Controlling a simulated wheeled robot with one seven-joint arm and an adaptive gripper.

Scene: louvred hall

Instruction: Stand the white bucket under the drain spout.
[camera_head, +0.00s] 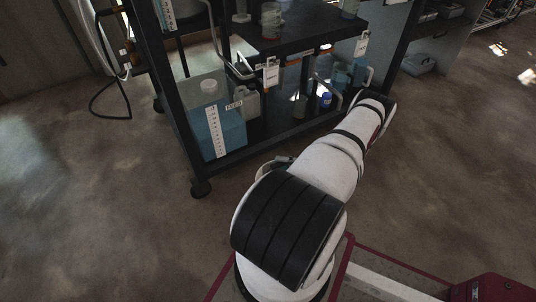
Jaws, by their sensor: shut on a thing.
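I cannot make out the white bucket or the drain spout for certain. My arm reaches from the bottom of the view up toward the dark cart, and its far end bends down out of sight. My gripper is hidden behind the arm. A small pale, greenish-grey curved piece (274,166) shows just left of the arm, near the floor in front of the cart. Too little of it shows to tell what it is.
A dark wheeled cart (185,128) stands ahead. Its lower shelf holds a blue container with a white cap (212,108), a grey jug (244,102) and several bottles. A black cable (108,118) loops at the left. The floor (90,210) is clear at left and right.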

